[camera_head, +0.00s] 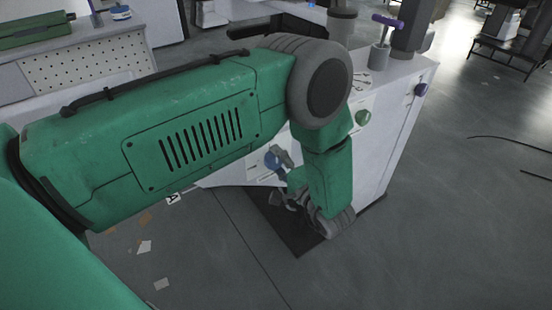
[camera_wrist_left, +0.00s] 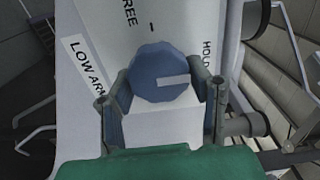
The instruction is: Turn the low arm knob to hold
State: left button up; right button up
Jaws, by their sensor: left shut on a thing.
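The low arm knob is a blue, many-sided dial (camera_wrist_left: 158,70) in the left wrist view, on a white panel (camera_wrist_left: 105,30) lettered LOW ARM, FREE and HOLD. Its pale pointer mark runs from its middle to the right, toward the side with HOLD. My left gripper (camera_wrist_left: 165,88) has one finger on each side of the knob and is shut on it. In the head view the blue knob (camera_head: 272,158) shows beside the fingers of the left gripper (camera_head: 281,163), partly covered by them. My right gripper is not in view.
The white cabinet (camera_head: 383,140) also carries a green knob (camera_head: 363,118) and a purple knob (camera_head: 421,89). A purple T-handle (camera_head: 387,20) stands on its top. Scraps (camera_head: 145,247) lie on the grey floor at left. The floor at right is mostly open, with thin cables.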

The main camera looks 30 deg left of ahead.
pick_arm(q)
jog(key=shift+s+d+f+m, duration=0.1)
jog(key=shift+d+f+m, duration=0.1)
jog(key=shift+f+m, duration=0.15)
dwell(0.3)
jog(key=o, duration=1.1)
jog(key=shift+r, duration=0.1)
jog(key=shift+r, duration=0.1)
jog(key=shift+d, duration=0.1)
jog(key=v, duration=1.1)
jog(key=shift+d, duration=0.45)
jog(key=shift+a, duration=0.1)
